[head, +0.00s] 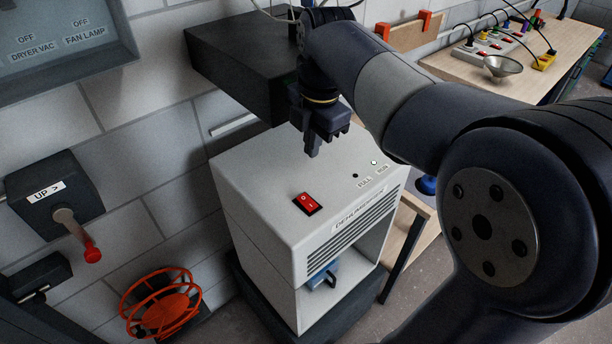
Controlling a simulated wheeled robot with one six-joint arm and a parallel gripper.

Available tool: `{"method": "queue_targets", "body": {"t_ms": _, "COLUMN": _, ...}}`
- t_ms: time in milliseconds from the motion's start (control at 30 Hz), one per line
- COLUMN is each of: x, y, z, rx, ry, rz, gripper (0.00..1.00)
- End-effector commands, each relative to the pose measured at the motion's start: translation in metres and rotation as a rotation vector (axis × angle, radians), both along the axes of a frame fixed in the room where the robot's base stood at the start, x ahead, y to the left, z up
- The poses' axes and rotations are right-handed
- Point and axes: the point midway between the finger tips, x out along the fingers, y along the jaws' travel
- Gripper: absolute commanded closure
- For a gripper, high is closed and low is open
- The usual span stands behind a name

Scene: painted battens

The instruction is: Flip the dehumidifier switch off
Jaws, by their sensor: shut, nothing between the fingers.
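The dehumidifier (265,185) is a white box with a dark vent grille on its front edge and a label reading DEHUMIDIFIER. Its switch (307,203) is a red rocker in a black frame on the top face, with small white marks. I cannot tell for sure which side is pressed. My gripper (312,153) is shut and empty, pointing down above the top face. It is behind the switch in the picture and looks apart from it. The FULL and RUN lamps (374,162) are on the right of the top; the RUN one looks pale.
A black box (235,60) juts from the wall behind the dehumidifier. A lever with a red knob (92,252) and an orange wheel (160,302) are at left. A wooden bench (545,50) with a power strip and a metal funnel is at back right.

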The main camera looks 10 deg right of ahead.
Motion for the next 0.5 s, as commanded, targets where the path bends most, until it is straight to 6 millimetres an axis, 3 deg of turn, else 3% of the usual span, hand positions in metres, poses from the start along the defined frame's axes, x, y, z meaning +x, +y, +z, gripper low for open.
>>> {"method": "queue_targets", "body": {"t_ms": 367, "x": 0.001, "y": 0.000, "z": -0.001, "rx": -0.001, "ry": 0.000, "rz": 0.009, "gripper": 1.00}}
{"method": "queue_targets", "body": {"t_ms": 500, "x": 0.001, "y": 0.001, "z": -0.010, "rx": -0.002, "ry": 0.003, "rz": 0.009, "gripper": 1.00}}
